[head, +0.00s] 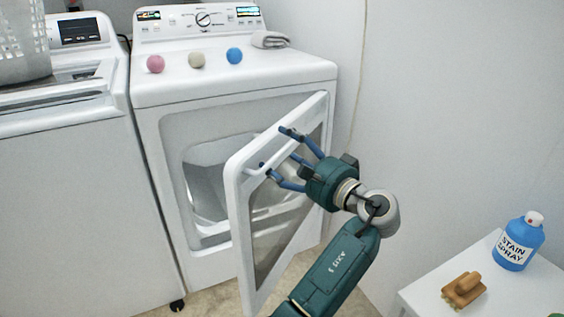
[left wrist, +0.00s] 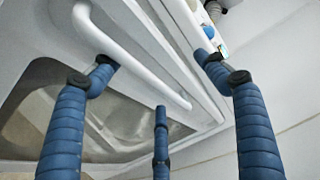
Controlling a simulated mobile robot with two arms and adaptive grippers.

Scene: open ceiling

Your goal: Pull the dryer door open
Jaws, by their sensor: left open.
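The white dryer (head: 230,90) stands against the back wall. Its dryer door (head: 238,205) stands ajar, swung out toward me, and the opening and drum show at its left. A white bar handle (head: 268,152) runs along the door; in the left wrist view the handle (left wrist: 130,60) slants between my spread fingers. My left gripper (head: 277,154) is open at the handle, with its blue fingers on both sides of it. I cannot tell whether they touch it. My right gripper is not in view.
A washer (head: 60,190) with a basket (head: 22,45) on top stands left of the dryer. A white table (head: 510,290) with a stain spray bottle (head: 518,243) and a brush (head: 463,289) stands at right.

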